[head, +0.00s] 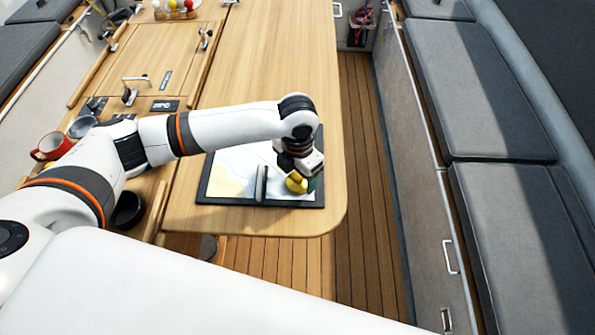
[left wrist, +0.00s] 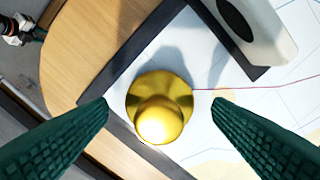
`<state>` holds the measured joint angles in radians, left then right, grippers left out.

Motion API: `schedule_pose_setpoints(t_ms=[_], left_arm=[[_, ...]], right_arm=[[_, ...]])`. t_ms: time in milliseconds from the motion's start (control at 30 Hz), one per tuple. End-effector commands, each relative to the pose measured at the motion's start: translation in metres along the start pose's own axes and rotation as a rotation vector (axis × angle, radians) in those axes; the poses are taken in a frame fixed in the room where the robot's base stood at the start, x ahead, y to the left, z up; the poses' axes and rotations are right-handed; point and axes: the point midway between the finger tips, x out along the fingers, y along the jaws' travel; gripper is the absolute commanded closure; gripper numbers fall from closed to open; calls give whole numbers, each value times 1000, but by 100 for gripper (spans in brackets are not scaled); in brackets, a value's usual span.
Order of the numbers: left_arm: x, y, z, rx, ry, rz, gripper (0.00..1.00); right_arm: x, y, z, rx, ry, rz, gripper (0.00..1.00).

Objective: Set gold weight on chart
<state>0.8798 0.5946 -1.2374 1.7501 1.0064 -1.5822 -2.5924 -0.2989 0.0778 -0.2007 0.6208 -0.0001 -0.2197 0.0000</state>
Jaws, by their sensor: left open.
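The gold weight (head: 296,184) is a round brass-coloured piece with a knob, at the near right part of the chart (head: 232,165). In the left wrist view the weight (left wrist: 160,95) appears upright over the chart, close to its dark border. My left gripper (head: 300,180) is directly above it. Its two green fingers are spread either side of the weight, with visible gaps, so it is open around it and not gripping. A white and dark part with green, possibly my right gripper (left wrist: 22,30), shows small at the left wrist view's edge; its jaws are unclear.
A grey upright object (head: 261,183) stands on the chart beside the weight. The wooden table (head: 270,70) is clear beyond the chart. A red mug (head: 52,146) and dark bowl (head: 127,210) are at left. Grey seat cushions (head: 480,90) line the right, across the floor aisle.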

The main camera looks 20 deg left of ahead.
Motion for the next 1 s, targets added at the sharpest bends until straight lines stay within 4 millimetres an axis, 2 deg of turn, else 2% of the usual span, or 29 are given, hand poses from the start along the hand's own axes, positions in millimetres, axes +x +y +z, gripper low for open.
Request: schedule_pose_setpoints(t_ms=[167,400,600,767,1000], left_arm=[[-20,-1,-2,1,6,-1,26],[-72,0,-2,1,7,-1,26],[-106,0,-1,0,4,0,26],[-119,0,-1,-1,2,1,26],[-121,0,0,-1,0,1,26]], right_arm=[[9,0,-2,0,1,0,64],[25,0,-4,0,2,0,64],[32,0,-5,0,3,0,64],[34,0,-5,0,3,-1,64],[34,-2,-6,0,4,-3,64]])
